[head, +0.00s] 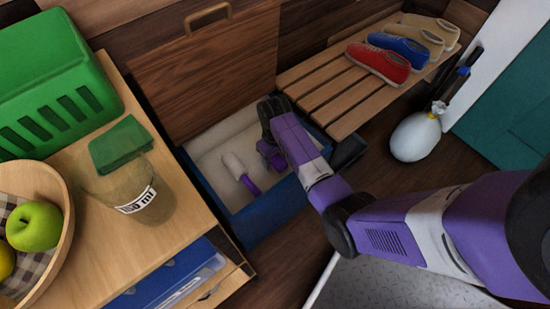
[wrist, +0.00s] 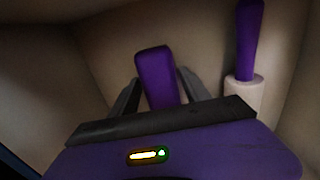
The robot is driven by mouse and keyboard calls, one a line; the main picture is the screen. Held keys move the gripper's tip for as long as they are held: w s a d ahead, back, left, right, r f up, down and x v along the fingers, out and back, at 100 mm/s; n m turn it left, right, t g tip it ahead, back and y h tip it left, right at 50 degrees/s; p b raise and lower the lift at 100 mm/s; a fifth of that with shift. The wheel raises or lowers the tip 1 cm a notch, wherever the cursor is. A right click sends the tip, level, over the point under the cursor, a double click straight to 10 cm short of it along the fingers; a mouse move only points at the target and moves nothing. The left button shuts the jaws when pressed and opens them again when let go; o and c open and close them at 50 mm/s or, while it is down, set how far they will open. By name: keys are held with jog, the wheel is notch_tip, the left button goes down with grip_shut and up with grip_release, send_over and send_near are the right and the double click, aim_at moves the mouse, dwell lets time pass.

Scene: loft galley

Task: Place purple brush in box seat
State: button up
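The box seat (head: 268,221) stands open, with a blue outer wall, a cream inside and its wooden lid raised. My gripper (head: 273,160) is down inside it, near the right side. In the wrist view, a purple handle (wrist: 156,75), which appears to be the purple brush's, sits between my gripper's fingers (wrist: 159,88). Both fingers look pressed to its sides. The rest of this brush is hidden. A second object with a purple handle and a cream end (head: 234,164) lies in the box to the left of my gripper; it also shows in the wrist view (wrist: 248,45).
A slatted bench (head: 330,92) with red, blue and tan shoes adjoins the box. A wooden counter (head: 180,232) at left holds a green crate (head: 55,85), a measuring cup (head: 135,190) and a fruit bowl (head: 60,205). A white bottle (head: 415,138) stands on the floor at right.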

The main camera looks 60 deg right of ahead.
aim_at(275, 158)
jog(key=shift+o, duration=0.5)
notch_tip(275, 158, up, 12)
jog(key=p, duration=0.5)
jog(key=shift+r, duration=0.15)
jog(key=shift+w, duration=0.1)
